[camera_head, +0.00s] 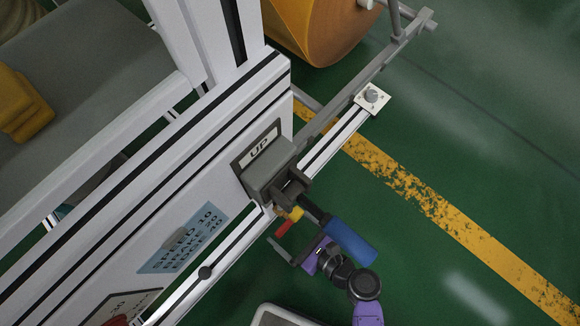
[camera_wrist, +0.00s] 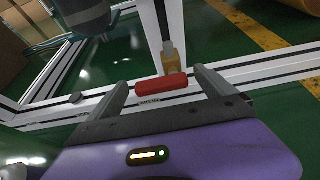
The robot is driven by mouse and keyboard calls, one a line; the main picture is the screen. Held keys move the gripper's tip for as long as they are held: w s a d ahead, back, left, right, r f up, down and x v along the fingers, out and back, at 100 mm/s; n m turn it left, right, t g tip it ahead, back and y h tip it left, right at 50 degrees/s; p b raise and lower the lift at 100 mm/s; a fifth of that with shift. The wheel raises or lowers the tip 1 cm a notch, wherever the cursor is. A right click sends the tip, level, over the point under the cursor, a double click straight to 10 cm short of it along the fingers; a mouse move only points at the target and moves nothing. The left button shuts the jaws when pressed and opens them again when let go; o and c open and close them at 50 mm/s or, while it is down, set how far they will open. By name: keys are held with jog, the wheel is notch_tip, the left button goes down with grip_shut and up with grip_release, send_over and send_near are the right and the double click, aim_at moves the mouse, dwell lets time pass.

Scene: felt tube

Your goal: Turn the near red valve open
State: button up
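The red valve handle (camera_head: 284,229) sits on a yellow fitting (camera_head: 296,213) below the grey UP box at the frame's lower rail. In the wrist view the red handle (camera_wrist: 161,88) lies crosswise between my two fingers, with the yellow fitting (camera_wrist: 174,58) just beyond it. My gripper (camera_head: 289,238) is open around the handle, with gaps visible on both sides; it also shows in the wrist view (camera_wrist: 160,78). Whether a finger touches the handle cannot be told. Only one red valve is clearly visible.
A blue-gripped lever (camera_head: 351,241) sticks out from the grey UP box (camera_head: 268,174), close above my gripper. White rails (camera_head: 335,139) run alongside. A large orange roll (camera_head: 320,30) is at the top. Green floor with a yellow stripe (camera_head: 440,215) is open to the right.

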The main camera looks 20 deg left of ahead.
jog(key=c, duration=1.3)
jog(key=shift+c, duration=0.2)
jog(key=shift+r+p, duration=0.15)
jog(key=shift+p, duration=0.2)
jog(key=m+g+y+p, duration=0.1)
jog(key=m+p, duration=0.1)
jog(key=w+m+g+p, duration=0.1)
jog(key=m+p, duration=0.1)
jog(key=m, duration=0.1)
jog(key=w+m+g+y+p, duration=0.1)
jog(key=m+g+p, duration=0.1)
jog(key=shift+d+r+m+y, duration=0.3)
jog(key=shift+d+r, duration=0.05)
jog(key=shift+r, duration=0.05)
jog(key=m+b, duration=0.1)
jog(key=m+g+y+b, duration=0.1)
jog(key=shift+w+d+f+m, duration=0.1)
jog(key=shift+w+f+m, duration=0.05)
jog(key=shift+w+m, duration=0.25)
jog(key=shift+w+d+m+y+b, duration=0.15)
jog(key=shift+m+y+b, duration=0.25)
jog(key=shift+m+b, duration=0.3)
jog(key=shift+w+m+y+b, duration=0.1)
jog(key=shift+m+y+b, duration=0.3)
jog(key=shift+m+b, duration=0.25)
jog(key=shift+m, duration=0.35)
